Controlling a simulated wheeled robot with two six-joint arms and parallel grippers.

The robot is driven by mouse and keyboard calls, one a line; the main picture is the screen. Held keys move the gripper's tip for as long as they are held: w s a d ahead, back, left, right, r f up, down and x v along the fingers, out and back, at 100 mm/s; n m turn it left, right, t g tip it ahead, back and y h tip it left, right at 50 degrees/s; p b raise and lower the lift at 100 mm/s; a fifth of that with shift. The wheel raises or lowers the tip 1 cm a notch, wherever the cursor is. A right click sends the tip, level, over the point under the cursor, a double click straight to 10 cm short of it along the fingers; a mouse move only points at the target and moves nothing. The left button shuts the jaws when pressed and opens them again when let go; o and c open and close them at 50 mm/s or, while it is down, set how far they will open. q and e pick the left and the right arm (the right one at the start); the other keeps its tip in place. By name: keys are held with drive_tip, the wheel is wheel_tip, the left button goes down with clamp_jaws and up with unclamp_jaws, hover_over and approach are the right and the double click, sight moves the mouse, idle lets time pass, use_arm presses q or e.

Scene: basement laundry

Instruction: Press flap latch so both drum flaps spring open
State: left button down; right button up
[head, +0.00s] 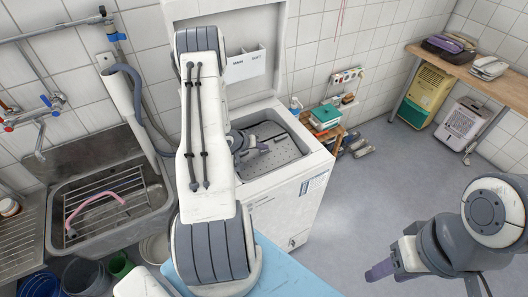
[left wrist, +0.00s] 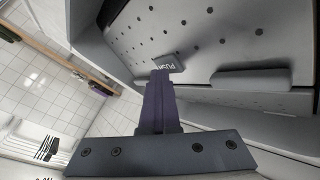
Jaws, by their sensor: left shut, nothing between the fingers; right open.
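The washing machine (head: 288,205) stands with its lid (head: 237,22) raised. Inside its top opening, the perforated grey drum flaps (head: 285,153) lie flat and look shut. They also show in the left wrist view (left wrist: 225,45). The flap latch, a small grey tab marked PUSH (left wrist: 169,62), sits among the perforated metal. My left gripper (head: 262,147) is inside the opening, shut and empty. In the left wrist view its purple fingertips (left wrist: 160,76) are right at the latch; whether they touch it I cannot tell. My right gripper (head: 382,271) is open and empty, at the lower right outside the machine.
The opening's rim (head: 317,146) surrounds my left gripper closely. A metal sink (head: 105,205) with a rack stands at the left. A light blue surface (head: 285,270) lies in front. The floor (head: 400,180) at the right is mostly clear.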

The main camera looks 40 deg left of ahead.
sight(263, 152)
use_arm(q)
drive_tip(key=shift+r+p, duration=2.5)
drive_tip(key=shift+r, duration=0.1)
drive_tip(key=shift+f, duration=0.1)
drive_tip(key=shift+d, duration=0.1)
